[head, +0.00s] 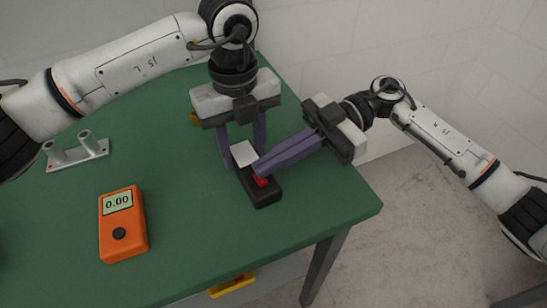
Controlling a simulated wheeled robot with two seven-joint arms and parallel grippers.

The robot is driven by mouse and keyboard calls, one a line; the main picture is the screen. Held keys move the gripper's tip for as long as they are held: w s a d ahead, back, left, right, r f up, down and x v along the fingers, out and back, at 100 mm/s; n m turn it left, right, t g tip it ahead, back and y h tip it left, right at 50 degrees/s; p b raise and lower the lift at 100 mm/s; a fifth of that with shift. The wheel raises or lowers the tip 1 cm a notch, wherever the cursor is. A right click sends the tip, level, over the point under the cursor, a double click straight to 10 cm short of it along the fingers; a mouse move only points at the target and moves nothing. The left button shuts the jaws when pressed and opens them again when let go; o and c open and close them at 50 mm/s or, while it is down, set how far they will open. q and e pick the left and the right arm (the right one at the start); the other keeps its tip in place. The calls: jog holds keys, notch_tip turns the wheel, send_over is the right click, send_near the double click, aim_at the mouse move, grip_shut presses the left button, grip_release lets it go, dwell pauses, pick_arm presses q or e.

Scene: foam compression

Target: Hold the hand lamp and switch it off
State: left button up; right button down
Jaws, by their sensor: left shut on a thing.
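The hand lamp (264,195) is a black body with a pale panel at its far end and a red switch (262,181) on top. It is at the right part of the green table; I cannot tell if it is lit. My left gripper (241,160) points down and is shut on the lamp, one finger on each side of the pale panel end. My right gripper (257,171) comes in from the right with its fingers together. Its tips are at the red switch and partly hide it; I cannot tell whether they press it.
An orange meter (122,225) reading 0.00 lies on the green table (190,260) at front left. A grey holder with two posts (77,154) stands further back left. A yellow object (232,285) shows below the table's front edge. The table's right corner is clear.

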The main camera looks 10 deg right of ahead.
jog(key=shift+f, duration=0.25)
jog(key=w+d+r, duration=0.4)
jog(key=d+r, duration=0.3)
jog(key=d, duration=0.1)
jog(key=shift+w+d, duration=0.2)
jog(key=shift+d, duration=0.2)
pick_arm(q)
jog(key=o, duration=1.3)
jog(key=shift+r, duration=0.1)
pick_arm(e)
jog(key=shift+f, duration=0.1)
